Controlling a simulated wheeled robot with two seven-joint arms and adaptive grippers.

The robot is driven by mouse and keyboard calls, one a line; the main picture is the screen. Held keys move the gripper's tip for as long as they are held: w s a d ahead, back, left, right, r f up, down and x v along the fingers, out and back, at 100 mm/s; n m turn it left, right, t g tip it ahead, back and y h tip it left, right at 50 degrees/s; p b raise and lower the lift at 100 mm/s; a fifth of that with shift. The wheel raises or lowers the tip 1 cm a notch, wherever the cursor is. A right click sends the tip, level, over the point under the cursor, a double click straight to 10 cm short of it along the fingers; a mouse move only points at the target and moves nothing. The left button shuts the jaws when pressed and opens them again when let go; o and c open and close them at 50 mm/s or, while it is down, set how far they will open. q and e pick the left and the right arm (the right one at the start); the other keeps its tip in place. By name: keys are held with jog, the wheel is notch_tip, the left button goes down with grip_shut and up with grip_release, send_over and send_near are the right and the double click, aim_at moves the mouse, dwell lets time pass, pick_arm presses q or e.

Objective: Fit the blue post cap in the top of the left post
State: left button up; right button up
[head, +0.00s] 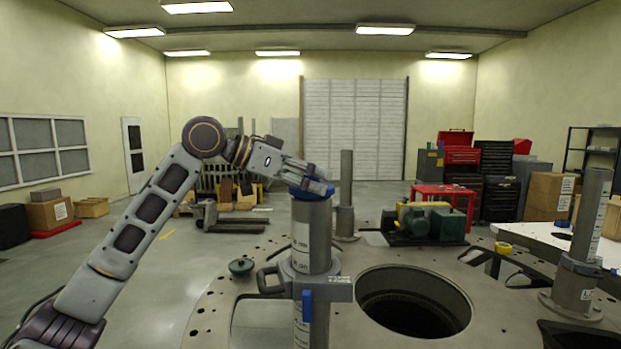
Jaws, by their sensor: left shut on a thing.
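The left post (312,240) is a grey upright cylinder with a clamp collar, near the middle of the head view. The blue post cap (311,191) is at the top of this post, and my left gripper (318,186) is shut on it from the upper left. The gripper's fingers hide part of the cap. I cannot tell whether the cap is seated in the post or only over its opening. My right gripper is not in view.
The turret plate (228,303) has a large round hole (413,303) right of the post. Other grey posts stand behind (346,180) and at the right (591,230). A green-and-yellow pump (431,223) sits behind the hole. A dark green knobbed lid (241,266) lies left of the post.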

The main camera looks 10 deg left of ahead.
pick_arm(q)
jog(key=shift+f, duration=0.45)
dwell(0.3)
jog(key=o, duration=0.8)
jog(key=shift+o, duration=0.2)
jog(key=shift+s+a, duration=0.1)
jog(key=shift+a, duration=0.05)
jog(key=v, duration=1)
jog(key=shift+s+a, duration=0.2)
jog(key=shift+s, duration=0.05)
dwell(0.6)
jog(key=shift+r, duration=0.1)
dwell(0.5)
dwell(0.3)
